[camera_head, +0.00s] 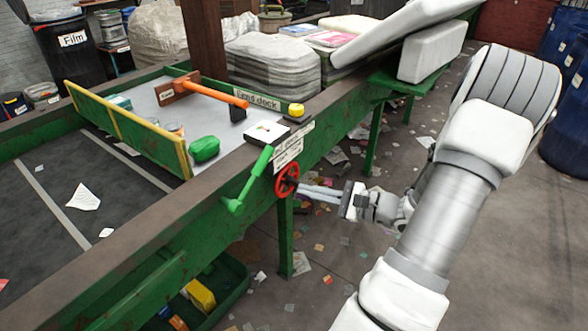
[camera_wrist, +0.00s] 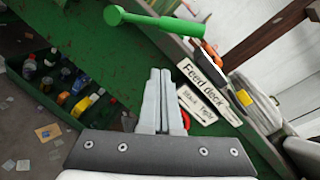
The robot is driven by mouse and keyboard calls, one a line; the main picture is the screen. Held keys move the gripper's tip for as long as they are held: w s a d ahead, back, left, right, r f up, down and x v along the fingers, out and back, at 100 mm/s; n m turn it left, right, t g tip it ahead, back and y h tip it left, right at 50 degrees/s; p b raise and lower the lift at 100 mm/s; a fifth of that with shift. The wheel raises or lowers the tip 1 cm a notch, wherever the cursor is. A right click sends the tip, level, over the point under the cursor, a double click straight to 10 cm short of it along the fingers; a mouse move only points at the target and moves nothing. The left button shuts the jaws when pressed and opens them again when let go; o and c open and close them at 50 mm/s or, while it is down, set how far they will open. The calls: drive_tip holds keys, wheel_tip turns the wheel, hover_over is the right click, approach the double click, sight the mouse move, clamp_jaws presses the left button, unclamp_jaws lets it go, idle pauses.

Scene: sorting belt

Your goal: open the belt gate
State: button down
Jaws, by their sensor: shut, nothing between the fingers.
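A green panel with yellow edging (camera_head: 128,128), which looks like the belt gate, stands upright across the dark belt (camera_head: 85,190) in the head view. A green lever (camera_head: 248,182) is on the near side rail and also shows in the wrist view (camera_wrist: 165,22). A red handwheel (camera_head: 287,180) sits just right of the lever; only a sliver shows behind the fingers in the wrist view (camera_wrist: 186,121). My gripper (camera_head: 304,188) is shut and empty, its fingertips close to the wheel's right side; I cannot tell whether they touch it.
A green bin (camera_head: 225,290) of bottles stands under the belt frame. Litter covers the floor; blue barrels (camera_head: 565,130) stand at right.

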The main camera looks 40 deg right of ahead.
drive_tip(key=d+m+t+h, duration=0.1)
drive_tip(key=d, duration=0.1)
drive_tip(key=s+d+m+t, duration=0.1)
drive_tip(key=d, duration=0.1)
drive_tip(key=shift+h, duration=0.4)
drive_tip(key=shift+a, duration=0.1)
drive_tip(key=w+a+r, duration=0.2)
drive_tip(key=w, duration=0.2)
drive_tip(key=w+a+r+b, duration=0.1)
drive_tip(key=w+a, duration=0.2)
drive_tip(key=w, duration=0.2)
drive_tip(key=shift+w+a+r, duration=0.2)
drive_tip(key=shift+a+r, duration=0.1)
drive_tip(key=shift+r, duration=0.05)
drive_tip(key=shift+r, duration=0.1)
drive_tip(key=shift+a+r+n, duration=0.2)
drive_tip(key=shift+r+n, duration=0.1)
drive_tip(key=shift+r, duration=0.1)
